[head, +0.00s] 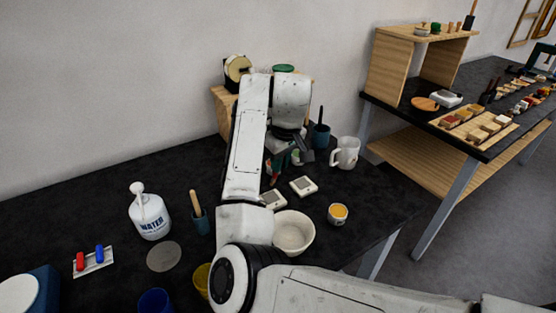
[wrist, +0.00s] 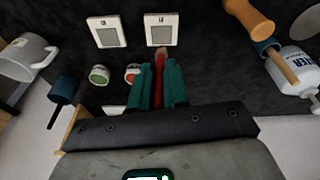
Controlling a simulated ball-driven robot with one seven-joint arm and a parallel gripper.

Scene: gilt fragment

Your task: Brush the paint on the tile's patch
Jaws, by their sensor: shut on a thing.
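Two pale square tiles with grey patches lie side by side on the black bench, a left one (head: 272,199) and a right one (head: 303,187). Both tiles also show in the wrist view (wrist: 107,31), (wrist: 161,29). My gripper (wrist: 158,78) has green fingers shut on a slim red object (wrist: 159,66), which looks like a brush. Its tip points toward one tile's edge in the wrist view; I cannot tell whether it touches. An open cup of orange-yellow paint (head: 338,213) stands right of the tiles. My arm hides part of the bench.
A white bowl (head: 294,232) stands just in front of the tiles. A white mug (head: 345,152), a dark blue holder (head: 319,135) and small jars (wrist: 99,74) stand near my gripper. A water bottle (head: 151,216) is at the left.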

